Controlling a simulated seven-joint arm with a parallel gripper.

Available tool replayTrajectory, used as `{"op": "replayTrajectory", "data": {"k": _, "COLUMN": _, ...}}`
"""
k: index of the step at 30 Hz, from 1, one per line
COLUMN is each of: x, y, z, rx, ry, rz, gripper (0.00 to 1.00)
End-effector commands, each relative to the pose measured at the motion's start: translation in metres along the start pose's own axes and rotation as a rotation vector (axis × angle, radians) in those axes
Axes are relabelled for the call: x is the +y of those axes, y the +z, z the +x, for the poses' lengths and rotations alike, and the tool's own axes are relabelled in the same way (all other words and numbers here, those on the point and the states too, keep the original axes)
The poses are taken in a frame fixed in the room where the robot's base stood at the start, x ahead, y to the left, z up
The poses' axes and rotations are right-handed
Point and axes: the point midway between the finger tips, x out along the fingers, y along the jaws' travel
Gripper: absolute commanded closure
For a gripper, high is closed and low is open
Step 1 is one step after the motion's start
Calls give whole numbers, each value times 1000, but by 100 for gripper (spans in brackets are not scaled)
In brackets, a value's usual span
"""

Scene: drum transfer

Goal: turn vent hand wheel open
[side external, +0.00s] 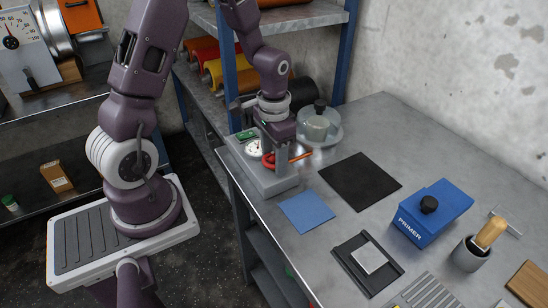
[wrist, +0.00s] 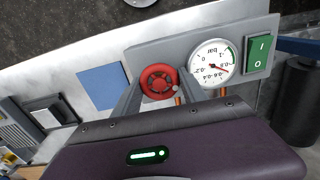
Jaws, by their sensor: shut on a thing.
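The red vent hand wheel (wrist: 158,72) sits on the grey panel, left of the round gauge (wrist: 210,62) in the wrist view. It also shows partly in the side external view (side external: 267,161), low beside my gripper. My gripper (wrist: 163,88) is shut on the wheel, with a grey finger on each side of it. In the side external view my gripper (side external: 275,160) reaches down over the grey vacuum unit (side external: 262,182), and its fingers hide part of the wheel. The gauge's red needle points to the lower right in the wrist view.
A green I/O switch (wrist: 258,54) is beside the gauge. A glass bell jar (side external: 319,128) stands close behind my gripper. A blue sheet (side external: 307,212), a black mat (side external: 360,181) and a blue primer box (side external: 432,212) lie on the bench to the right.

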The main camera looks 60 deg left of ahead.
Motion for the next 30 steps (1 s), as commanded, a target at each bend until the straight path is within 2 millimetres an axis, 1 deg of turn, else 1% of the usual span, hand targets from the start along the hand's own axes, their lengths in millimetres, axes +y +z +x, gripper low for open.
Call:
{"op": "replayTrajectory", "data": {"k": 6, "x": 0, "y": -1, "z": -1, "rx": 3, "ry": -1, "rz": -122, "gripper": 91}}
{"op": "replayTrajectory", "data": {"k": 12, "x": -1, "y": -1, "z": -1, "rx": 4, "ry": -1, "rz": -186, "gripper": 91}}
{"op": "replayTrajectory", "data": {"k": 18, "x": -1, "y": -1, "z": -1, "rx": 4, "ry": 0, "rz": -214, "gripper": 91}}
{"op": "replayTrajectory", "data": {"k": 30, "x": -1, "y": -1, "z": -1, "rx": 4, "ry": 0, "rz": -217, "gripper": 91}}
